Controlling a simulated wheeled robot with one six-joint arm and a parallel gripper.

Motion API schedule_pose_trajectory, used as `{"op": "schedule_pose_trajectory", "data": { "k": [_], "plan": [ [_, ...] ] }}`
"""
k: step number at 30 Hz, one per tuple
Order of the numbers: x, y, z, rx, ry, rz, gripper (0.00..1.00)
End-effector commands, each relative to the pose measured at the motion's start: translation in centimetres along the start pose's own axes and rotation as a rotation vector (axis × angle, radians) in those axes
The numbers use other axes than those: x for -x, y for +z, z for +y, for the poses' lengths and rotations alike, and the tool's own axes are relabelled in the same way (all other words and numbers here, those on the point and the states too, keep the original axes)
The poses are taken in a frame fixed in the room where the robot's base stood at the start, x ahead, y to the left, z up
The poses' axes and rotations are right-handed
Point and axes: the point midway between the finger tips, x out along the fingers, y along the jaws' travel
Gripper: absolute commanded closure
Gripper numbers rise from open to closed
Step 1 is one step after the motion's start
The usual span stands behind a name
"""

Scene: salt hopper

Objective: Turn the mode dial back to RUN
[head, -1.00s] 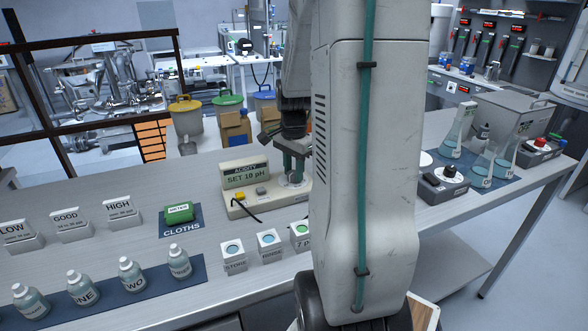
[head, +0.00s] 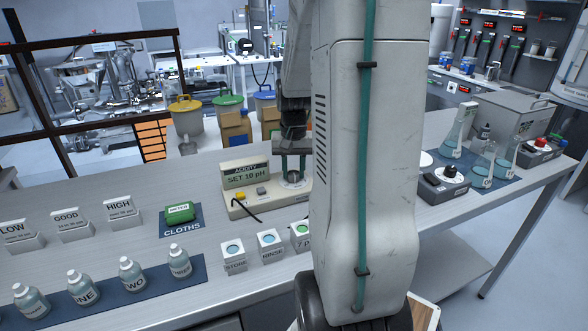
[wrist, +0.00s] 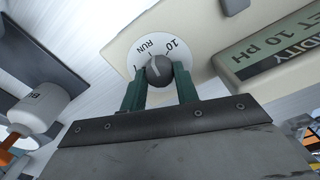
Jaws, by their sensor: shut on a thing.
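The meter (head: 240,200) stands on the bench, and its screen (head: 246,177) reads "ACIDITY, SET 10 pH". Its mode dial (wrist: 159,70) is a dark round knob with a pale pointer line, on a white disc (wrist: 128,52) marked RUN, 10 and partly hidden 7. RUN and 10 lie on the side away from my gripper. I cannot tell exactly which mark the pointer meets. My gripper (head: 293,176) reaches down onto the meter's right end. In the wrist view its green fingers (wrist: 160,88) are shut on the knob, one on each side.
A green cloth pack (head: 180,212) on a blue mat and white blocks labelled STORE (head: 233,258) and RINSE (head: 271,247) stand nearby. Several bottles stand at the front left. A stirrer (head: 444,184) and flasks stand to the right. My arm hides the middle.

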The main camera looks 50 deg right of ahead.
Motion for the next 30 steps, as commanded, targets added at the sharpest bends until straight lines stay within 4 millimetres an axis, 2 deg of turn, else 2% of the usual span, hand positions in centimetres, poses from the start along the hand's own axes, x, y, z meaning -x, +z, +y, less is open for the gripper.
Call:
{"op": "schedule_pose_trajectory", "data": {
  "k": [11, 26, 27, 29, 30],
  "plan": [
    [0.02, 0.04, 0.04, 0.146, 0.001, -0.001, 0.93],
    [0.02, 0.05, 0.05, 0.165, 0.001, -0.001, 0.93],
    [0.02, 0.05, 0.05, 0.165, 0.001, -0.001, 0.67],
    [0.02, 0.05, 0.04, 0.165, 0.001, -0.002, 0.50],
    [0.02, 0.05, 0.03, 0.165, 0.001, -0.001, 0.48]
  ]
}}
